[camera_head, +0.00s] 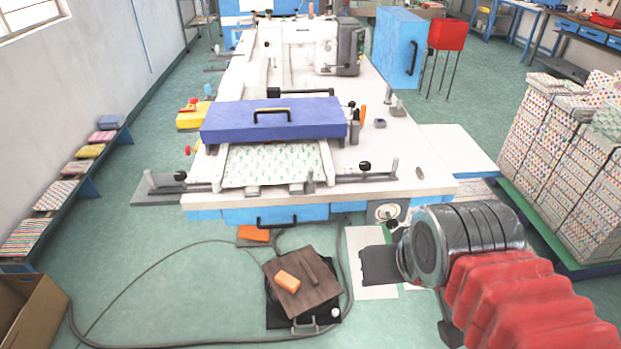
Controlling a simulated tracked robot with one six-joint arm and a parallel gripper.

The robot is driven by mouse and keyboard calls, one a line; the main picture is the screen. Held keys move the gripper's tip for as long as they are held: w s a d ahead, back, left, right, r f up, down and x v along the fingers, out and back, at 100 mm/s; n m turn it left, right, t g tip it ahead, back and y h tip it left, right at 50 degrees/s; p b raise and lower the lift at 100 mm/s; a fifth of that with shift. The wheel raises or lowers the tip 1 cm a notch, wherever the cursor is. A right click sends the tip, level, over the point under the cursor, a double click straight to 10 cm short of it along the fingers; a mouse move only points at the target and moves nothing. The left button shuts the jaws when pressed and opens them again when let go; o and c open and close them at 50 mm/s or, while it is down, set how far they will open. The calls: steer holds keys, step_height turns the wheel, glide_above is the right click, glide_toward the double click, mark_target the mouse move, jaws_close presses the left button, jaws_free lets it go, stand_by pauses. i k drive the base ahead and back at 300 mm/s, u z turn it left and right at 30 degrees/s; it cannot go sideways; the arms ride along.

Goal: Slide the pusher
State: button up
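A long violet-blue block with a dark handle on top, which may be the pusher (225,123), lies across the white sewing table (405,165). It sits just behind a patterned fabric sheet (272,170), whose far edge it seems to cover. My arm reaches in from the lower right, with red bellows and a grey wrist. My gripper (381,266) seems to be the dark part left of the wrist, in front of and below the table edge, well apart from the block. Its fingers are not clear. I see nothing held in it.
A sewing head (300,48) stands behind the block. Rails with black knobs (364,166) flank the fabric. A pedal plate with an orange piece (287,281) and cables lie on the floor. Fabric stacks (560,150) stand at right, a low shelf (95,165) at left.

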mark_target(310, 184)
steer(key=k, duration=0.65)
steer(key=u, duration=0.05)
steer(key=i, duration=0.8)
steer(key=u, duration=0.7)
steer(key=i, duration=0.6)
steer(key=u, duration=0.4)
